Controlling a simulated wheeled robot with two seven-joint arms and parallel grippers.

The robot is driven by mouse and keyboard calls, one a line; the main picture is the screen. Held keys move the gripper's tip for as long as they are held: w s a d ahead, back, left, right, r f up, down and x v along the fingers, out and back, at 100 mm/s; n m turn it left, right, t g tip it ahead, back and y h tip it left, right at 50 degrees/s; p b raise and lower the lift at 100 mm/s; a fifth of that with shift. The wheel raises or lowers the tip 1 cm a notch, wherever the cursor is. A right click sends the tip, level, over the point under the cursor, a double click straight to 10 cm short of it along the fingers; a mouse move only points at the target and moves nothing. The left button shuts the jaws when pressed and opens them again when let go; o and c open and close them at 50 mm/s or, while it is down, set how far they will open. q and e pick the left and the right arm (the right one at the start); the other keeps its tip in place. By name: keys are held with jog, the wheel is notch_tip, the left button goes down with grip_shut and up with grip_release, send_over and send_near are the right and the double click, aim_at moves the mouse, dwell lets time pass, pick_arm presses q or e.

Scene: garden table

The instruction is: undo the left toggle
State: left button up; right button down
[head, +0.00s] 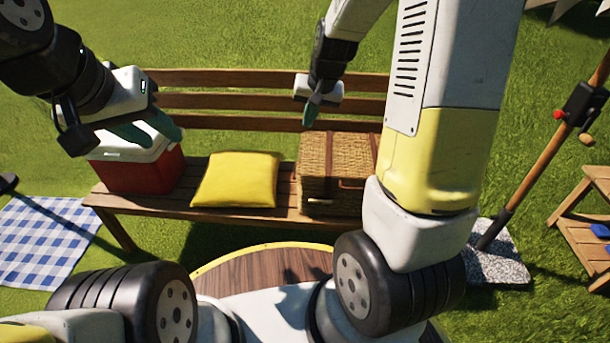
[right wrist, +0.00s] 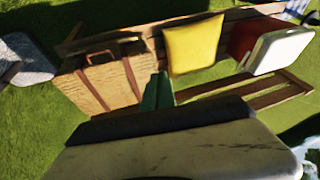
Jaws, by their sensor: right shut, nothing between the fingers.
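A wicker basket (head: 337,160) with a lid stands on the right part of the bench. A small tan fitting (head: 317,201) shows low on its front left, and a brown handle (head: 350,184) is right of it. The toggles are too small to make out. In the right wrist view the basket (right wrist: 92,92) shows two brown straps and a handle. My right gripper (head: 313,108) is shut and empty, above the basket's left back edge; its green fingers also show in the right wrist view (right wrist: 158,92).
A yellow cushion (head: 236,180) lies on the wooden bench (head: 285,205), left of the basket. A red and white cooler (head: 140,172) stands at the bench's left end. My right arm hides the basket's right side. Grass lies around the bench.

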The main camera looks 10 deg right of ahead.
jog(key=w+d+f+g+h, duration=0.1)
jog(key=w+f, duration=0.2)
jog(key=f, duration=0.4)
jog(key=w+d+f, duration=0.1)
jog(key=w+f, duration=0.2)
jog(key=f, duration=0.5)
jog(key=m+h, duration=0.1)
jog(key=h, duration=0.1)
send_over(314, 200)
jog(key=s+a, duration=0.1)
jog(key=s, duration=0.3)
notch_tip(314, 200, down, 13)
jog(key=shift+w+a+r, duration=0.1)
jog(key=shift+w, duration=0.05)
jog(key=shift+g+y, duration=0.3)
jog(key=x, duration=0.9)
jog(key=s+x, duration=0.1)
jog(key=x, duration=0.4)
jog(key=shift+a, duration=0.1)
